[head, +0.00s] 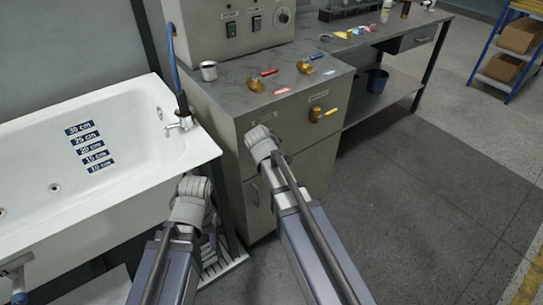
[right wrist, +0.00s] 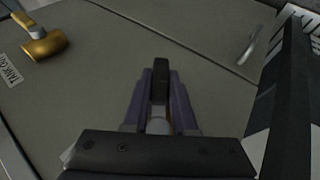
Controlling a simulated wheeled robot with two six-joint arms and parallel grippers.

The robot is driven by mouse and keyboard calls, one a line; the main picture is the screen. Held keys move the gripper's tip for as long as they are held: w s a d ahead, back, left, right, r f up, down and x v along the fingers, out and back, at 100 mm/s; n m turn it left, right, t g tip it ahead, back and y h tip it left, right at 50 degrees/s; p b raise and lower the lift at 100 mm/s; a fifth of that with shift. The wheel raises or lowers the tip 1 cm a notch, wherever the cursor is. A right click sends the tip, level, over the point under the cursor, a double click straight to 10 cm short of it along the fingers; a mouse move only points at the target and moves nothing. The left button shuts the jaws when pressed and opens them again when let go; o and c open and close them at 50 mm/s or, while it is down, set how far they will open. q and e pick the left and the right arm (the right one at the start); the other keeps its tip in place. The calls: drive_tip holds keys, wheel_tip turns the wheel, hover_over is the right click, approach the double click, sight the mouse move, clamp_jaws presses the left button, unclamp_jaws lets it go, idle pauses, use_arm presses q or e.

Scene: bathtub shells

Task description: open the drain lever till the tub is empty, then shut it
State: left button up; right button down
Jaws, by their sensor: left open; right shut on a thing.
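The white bathtub (head: 130,180) is at the left, with depth labels from 10 to 30 cm inside. I see no clear water surface in it. A brass valve (head: 317,115) with a yellow lever is on the cabinet front; the right wrist view shows it (right wrist: 45,45) beside a "TANK OUT" label. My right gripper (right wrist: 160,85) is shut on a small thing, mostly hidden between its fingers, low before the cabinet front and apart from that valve. My left gripper (head: 209,222) is open by the tub's near right corner, partly hidden by its wrist. I cannot make out a lever marked drain.
The grey cabinet (head: 245,195) stands right of the tub, with red- and blue-handled valves (head: 258,84) and a metal cup (head: 208,71) on top. A slatted rack (head: 225,265) is low beside the tub. The floor at the right is clear.

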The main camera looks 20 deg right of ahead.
drive_tip(key=t+h+b, duration=0.1)
drive_tip(key=h+b, duration=0.1)
drive_tip(key=b, duration=0.1)
drive_tip(key=d+r+n+t+h+b, duration=0.1)
drive_tip(key=h+b, duration=0.1)
drive_tip(key=r+n+t+h+b, duration=0.1)
drive_tip(key=h+b, duration=0.1)
drive_tip(key=b, duration=0.1)
drive_tip(key=shift+w+d+t+h+b, duration=0.25)
drive_tip(key=shift+d+t+h+b, duration=0.05)
drive_tip(key=shift+d+b, duration=0.1)
drive_tip(key=shift+d+r+n+t+h+b, duration=0.1)
drive_tip(key=shift+r+n+t+h+b, duration=0.45)
drive_tip(key=shift+b, duration=0.7)
drive_tip(key=shift+r+t+h+b, duration=0.25)
drive_tip(key=shift+r+h+b, duration=0.2)
drive_tip(key=shift+h, duration=0.1)
drive_tip(key=c, duration=0.7)
unclamp_jaws()
drive_tip(key=shift+w, duration=0.1)
drive_tip(key=shift+v, duration=3.95)
drive_tip(key=shift+d, duration=0.1)
